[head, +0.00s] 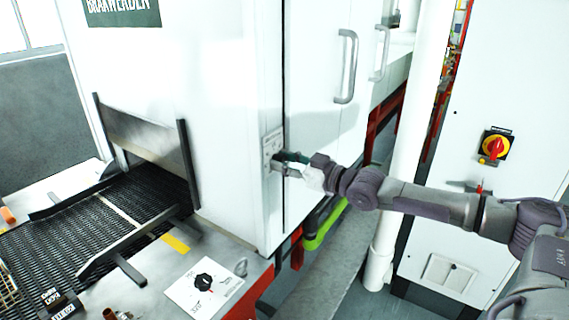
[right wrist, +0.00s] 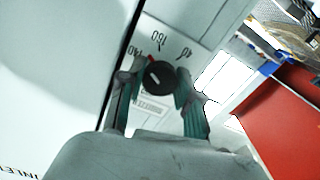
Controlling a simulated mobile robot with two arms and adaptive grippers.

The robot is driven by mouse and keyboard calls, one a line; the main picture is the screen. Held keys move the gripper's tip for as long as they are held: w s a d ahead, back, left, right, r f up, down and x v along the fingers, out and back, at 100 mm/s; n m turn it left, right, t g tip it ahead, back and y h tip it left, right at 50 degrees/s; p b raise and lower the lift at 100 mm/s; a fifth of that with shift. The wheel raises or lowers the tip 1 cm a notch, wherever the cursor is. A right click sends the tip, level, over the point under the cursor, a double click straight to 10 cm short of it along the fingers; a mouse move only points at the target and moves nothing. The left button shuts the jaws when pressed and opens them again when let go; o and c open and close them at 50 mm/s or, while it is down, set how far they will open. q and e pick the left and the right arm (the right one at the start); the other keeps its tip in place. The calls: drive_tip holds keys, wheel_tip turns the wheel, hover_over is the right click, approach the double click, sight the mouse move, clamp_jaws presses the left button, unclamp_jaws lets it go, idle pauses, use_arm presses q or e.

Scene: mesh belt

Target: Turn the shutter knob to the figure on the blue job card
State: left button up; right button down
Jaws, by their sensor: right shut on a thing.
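The shutter knob (right wrist: 159,77) is a round black knob on a pale plate (right wrist: 152,108) with printed figures around it. In the right wrist view it sits between the teal fingers of my right gripper (right wrist: 157,88), which is shut on it. In the head view the right gripper (head: 278,162) reaches in from the right to the plate (head: 271,143) on the white machine's side, and the knob is hidden. I cannot make out a blue job card. The left gripper is not in view.
A second black dial (head: 204,282) sits on a white plate at the front, beside the mesh belt (head: 112,212). A red-yellow switch (head: 494,147) is on the right cabinet. A white pipe (head: 410,150) stands behind my right arm. Door handles (head: 346,66) stick out above the gripper.

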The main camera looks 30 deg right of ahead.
drive_tip(key=shift+f+n+b, duration=0.4)
drive_tip(key=shift+n+b, duration=0.1)
drive_tip(key=shift+n, duration=0.2)
drive_tip(key=shift+r+n, duration=0.2)
drive_tip(key=shift+n, duration=0.5)
drive_tip(key=shift+r+n, duration=0.15)
drive_tip(key=shift+n, duration=0.55)
drive_tip(key=c, duration=0.8)
unclamp_jaws()
drive_tip(key=shift+o, duration=0.2)
